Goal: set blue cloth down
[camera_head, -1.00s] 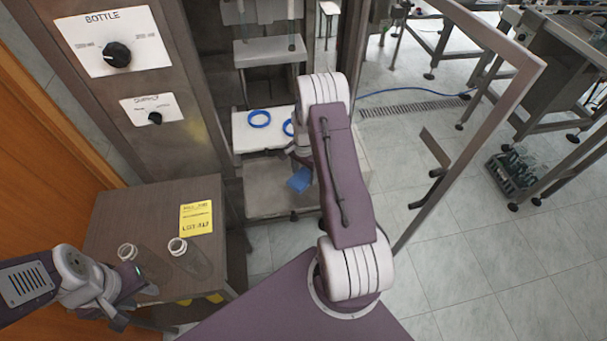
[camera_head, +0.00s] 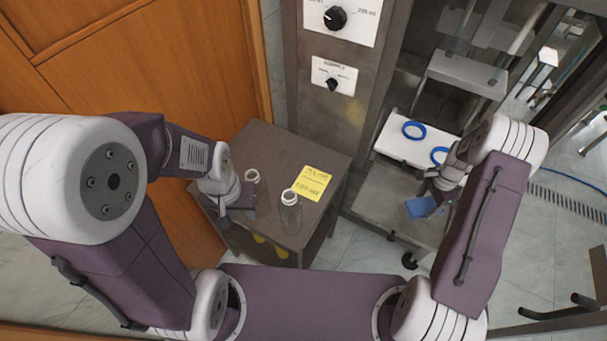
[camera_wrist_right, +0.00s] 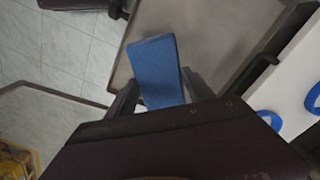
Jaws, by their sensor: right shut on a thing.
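The blue cloth (camera_head: 421,207) is a small, flat blue piece in my right gripper (camera_head: 440,190), over the grey metal shelf (camera_head: 385,205) of the machine. In the right wrist view, the cloth (camera_wrist_right: 155,65) sticks out between the two dark fingers of the right gripper (camera_wrist_right: 162,90), which is shut on it. The shelf (camera_wrist_right: 205,50) lies beneath; I cannot tell whether the cloth touches it. My left gripper (camera_head: 238,206) is at the brown side table, by the clear bottles; whether its fingers are open is not clear.
A white ledge (camera_head: 392,145) behind the shelf carries two blue rings (camera_head: 413,130). Two clear bottles with white necks (camera_head: 290,212) stand on the brown table (camera_head: 262,140) beside a yellow label (camera_head: 314,184). A dial panel (camera_head: 334,78) rises between table and shelf.

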